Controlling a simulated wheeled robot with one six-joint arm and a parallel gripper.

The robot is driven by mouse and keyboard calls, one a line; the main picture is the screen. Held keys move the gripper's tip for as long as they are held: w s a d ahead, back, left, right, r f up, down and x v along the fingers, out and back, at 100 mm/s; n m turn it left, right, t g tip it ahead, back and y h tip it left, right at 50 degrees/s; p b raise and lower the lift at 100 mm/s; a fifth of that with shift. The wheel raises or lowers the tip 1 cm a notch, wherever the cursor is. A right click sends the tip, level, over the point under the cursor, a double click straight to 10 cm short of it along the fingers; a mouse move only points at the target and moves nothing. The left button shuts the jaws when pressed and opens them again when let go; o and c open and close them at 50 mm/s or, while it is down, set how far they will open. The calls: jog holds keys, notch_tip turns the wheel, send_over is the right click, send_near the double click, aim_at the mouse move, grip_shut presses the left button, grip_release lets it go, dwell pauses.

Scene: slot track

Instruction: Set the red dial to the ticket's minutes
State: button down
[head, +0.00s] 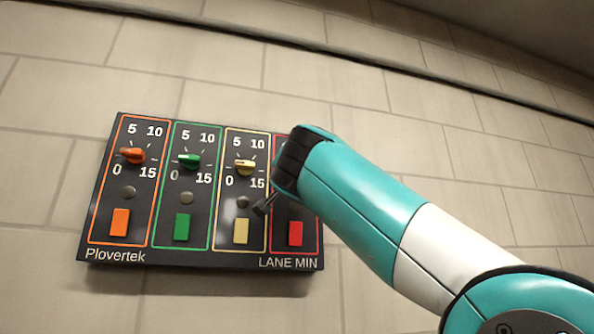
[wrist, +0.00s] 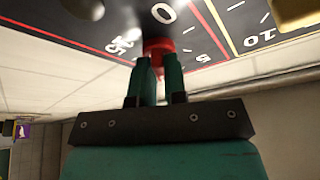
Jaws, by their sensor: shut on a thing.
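The red dial (wrist: 160,46) shows in the wrist view, partly hidden between the fingers of my gripper (wrist: 158,66). The fingers are closed around it from both sides. The numbers 0 and 15 are visible on the black panel near it; where the dial points cannot be told. In the head view, the black control panel (head: 208,259) is on a tiled wall, and my arm covers the red dial and my fingers. The red button (head: 295,233) shows below, in the red-bordered lane. No ticket can be made out in either view.
To the left on the panel are the orange dial (head: 132,155), green dial (head: 189,160) and yellow dial (head: 244,167), each above a round grey knob and a coloured button. The yellow lane lies close beside the red one. The wall around the panel is bare.

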jog(key=shift+f, duration=0.1)
jog(key=c, duration=1.2)
grip_release()
jog(key=shift+o, duration=0.2)
jog(key=shift+s, duration=0.1)
jog(key=b+v, duration=1.1)
jog(key=v, duration=0.6)
jog(key=shift+s+f, duration=0.1)
